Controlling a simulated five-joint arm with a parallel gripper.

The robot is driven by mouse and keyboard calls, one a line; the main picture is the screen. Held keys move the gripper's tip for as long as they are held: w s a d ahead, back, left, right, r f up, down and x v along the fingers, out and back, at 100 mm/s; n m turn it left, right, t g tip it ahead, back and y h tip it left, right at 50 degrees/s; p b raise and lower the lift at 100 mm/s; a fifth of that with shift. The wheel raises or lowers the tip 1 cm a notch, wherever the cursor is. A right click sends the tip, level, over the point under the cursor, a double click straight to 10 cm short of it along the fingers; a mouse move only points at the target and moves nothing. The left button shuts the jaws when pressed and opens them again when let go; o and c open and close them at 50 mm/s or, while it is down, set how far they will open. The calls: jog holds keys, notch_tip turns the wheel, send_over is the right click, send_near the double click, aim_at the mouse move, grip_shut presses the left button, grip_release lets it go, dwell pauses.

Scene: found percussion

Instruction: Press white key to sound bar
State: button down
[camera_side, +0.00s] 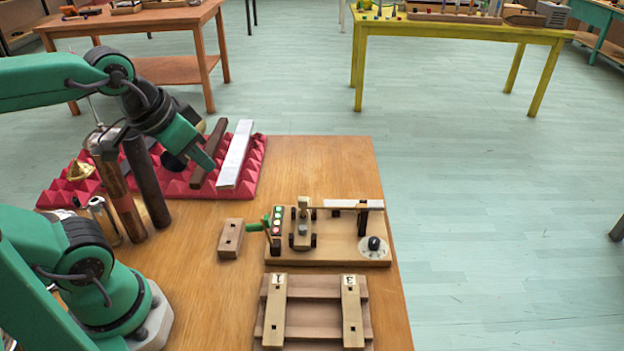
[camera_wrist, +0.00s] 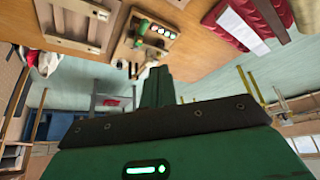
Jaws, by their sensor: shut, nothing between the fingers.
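A wooden board (camera_side: 340,252) with a small mechanism lies on the table near its right edge. A flat white key-like strip (camera_side: 353,203) runs across the back of its mechanism. A row of red, white and green round spots and a green lever (camera_side: 257,227) are at its left. The board also shows upside down in the wrist view (camera_wrist: 128,50). On the red spiky foam (camera_side: 256,165) lie a long white bar (camera_side: 235,153) and a dark brown bar (camera_side: 209,152). My gripper (camera_side: 207,162) is shut and empty over the foam beside the brown bar, left of the board.
A wooden frame (camera_side: 312,282) with two crosspieces lies in front of the board. A small wooden block (camera_side: 230,239) sits left of it. Upright dark cylinders (camera_side: 146,180) stand near my arm. The table behind the board is clear.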

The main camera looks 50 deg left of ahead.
jog(key=w+d+r+m+g, duration=0.15)
jog(key=w+r+m, duration=0.25)
jog(key=w+m, duration=0.4)
jog(key=m+g, duration=0.4)
jog(key=m, duration=1.5)
send_over(376, 203)
notch_tip(376, 203, down, 10)
jog(key=shift+r, duration=0.2)
jog(key=shift+f, duration=0.15)
notch_tip(376, 203, down, 13)
jog(key=shift+f, duration=0.35)
